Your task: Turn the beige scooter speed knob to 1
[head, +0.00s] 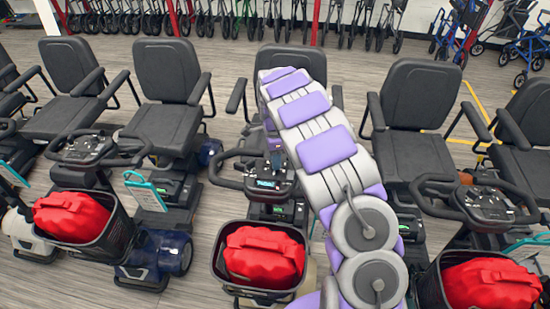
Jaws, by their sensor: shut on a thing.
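The middle scooter, with a beige body part (309,277) showing low beside its basket, has a dark control console (268,184) between its handlebars. My purple and grey arm rises from the bottom of the head view and folds down toward this console. My gripper (275,157) is small and partly hidden beside the arm, at the console's far side. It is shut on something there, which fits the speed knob. The knob itself and its setting are hidden.
A basket (218,262) with a red bag (264,255) is on the middle scooter's front. Scooters with black seats (172,75) stand close on both sides. Walkers and wheelchairs (345,20) line the back. Grey floor (222,55) is free behind the seats.

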